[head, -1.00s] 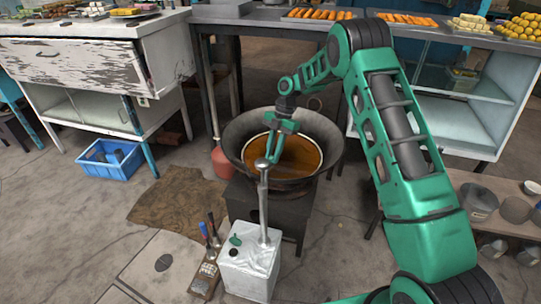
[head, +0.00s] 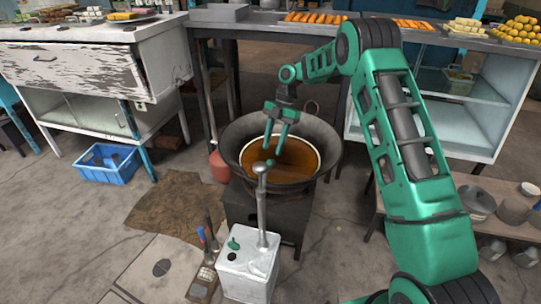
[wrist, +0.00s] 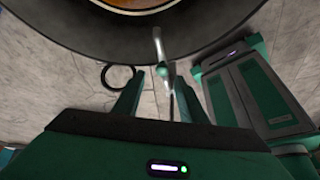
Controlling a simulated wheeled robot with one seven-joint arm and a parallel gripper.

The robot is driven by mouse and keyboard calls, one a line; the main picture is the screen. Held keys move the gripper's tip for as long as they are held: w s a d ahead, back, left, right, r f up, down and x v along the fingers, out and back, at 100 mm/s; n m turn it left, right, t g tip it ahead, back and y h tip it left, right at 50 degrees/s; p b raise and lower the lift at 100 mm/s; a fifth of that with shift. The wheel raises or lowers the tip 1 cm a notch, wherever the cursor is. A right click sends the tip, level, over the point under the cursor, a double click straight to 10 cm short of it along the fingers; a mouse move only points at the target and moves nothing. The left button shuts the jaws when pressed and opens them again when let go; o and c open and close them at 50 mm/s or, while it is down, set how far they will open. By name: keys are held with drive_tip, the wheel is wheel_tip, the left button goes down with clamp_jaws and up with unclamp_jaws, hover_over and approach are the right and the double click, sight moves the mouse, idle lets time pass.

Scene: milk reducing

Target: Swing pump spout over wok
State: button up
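The wok (head: 235,140) holds amber liquid and sits on a dark stove; its rim also shows at the top of the wrist view (wrist: 60,35). The pump (head: 262,212) is a metal tube with a round head, standing upright from a white container (head: 240,278) in front of the wok. My gripper (head: 273,148) is open above the near part of the wok, just behind the pump head. In the wrist view, a thin metal piece with a green part (wrist: 159,48), apparently of the pump, appears between my open fingers (wrist: 160,95). I cannot tell whether they touch it.
A tool with a blue handle (head: 203,252) stands left of the white container. A blue crate (head: 107,170) lies at left. Counters stand behind and at left; a low bench with pots (head: 478,203) is at right. A red cylinder (head: 218,165) is beside the stove.

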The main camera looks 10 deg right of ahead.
drive_tip(key=v, duration=0.5)
drive_tip(key=shift+w+d+r, duration=0.1)
drive_tip(key=shift+w+r, duration=0.05)
drive_tip(key=shift+r, duration=0.1)
drive_tip(key=s+d+r+m+t+h, duration=0.1)
drive_tip(key=s+d+r+m, duration=0.65)
drive_tip(key=s, duration=0.25)
drive_tip(key=s+d+r+m+t+h, duration=0.1)
drive_tip(key=s+d+r+m, duration=0.6)
drive_tip(key=s+m, duration=0.2)
drive_tip(key=s+d+f+m, duration=0.1)
drive_tip(key=s+d+m, duration=0.2)
drive_tip(key=s+m, duration=0.5)
drive_tip(key=s+d+f+m+t+h, duration=0.1)
drive_tip(key=s+d+m, duration=0.3)
drive_tip(key=s, duration=1.9)
drive_tip(key=f+m, duration=0.1)
drive_tip(key=m, duration=0.3)
drive_tip(key=shift+s+f, duration=0.2)
drive_tip(key=shift+s, duration=0.05)
